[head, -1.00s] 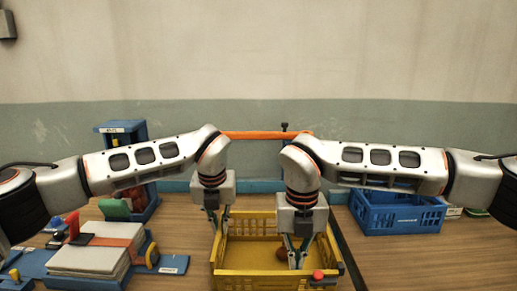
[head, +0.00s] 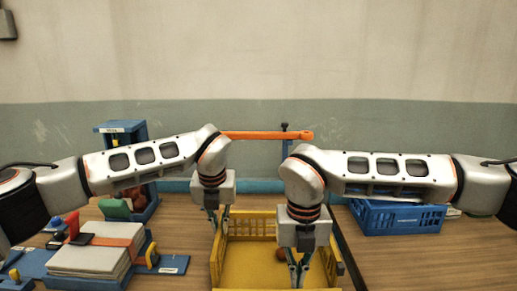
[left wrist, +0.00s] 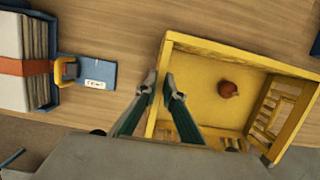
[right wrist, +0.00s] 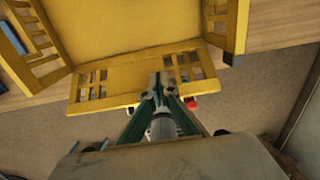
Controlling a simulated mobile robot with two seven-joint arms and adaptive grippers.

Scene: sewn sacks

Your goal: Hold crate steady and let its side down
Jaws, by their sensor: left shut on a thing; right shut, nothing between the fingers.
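The yellow crate (head: 262,222) stands on the table with its inside showing. My left gripper (head: 219,222) is shut on its left wall; in the left wrist view its fingers (left wrist: 163,88) straddle that wall (left wrist: 180,40). The crate's slotted front side (right wrist: 110,92) is tilted outward and down, in the right wrist view. My right gripper (head: 298,280) is shut and empty, with its fingertips (right wrist: 158,85) over that side. A red knob (right wrist: 191,103) shows beside the fingers. A reddish-brown round thing (left wrist: 228,89) lies in the crate.
A blue crate (head: 395,217) stands to the right. At the left are a strapped stack (head: 90,258) on a blue holder and a blue stand (head: 120,130). An orange bar (head: 265,135) crosses behind the crate. Some wooden tabletop (head: 420,265) at the right is clear.

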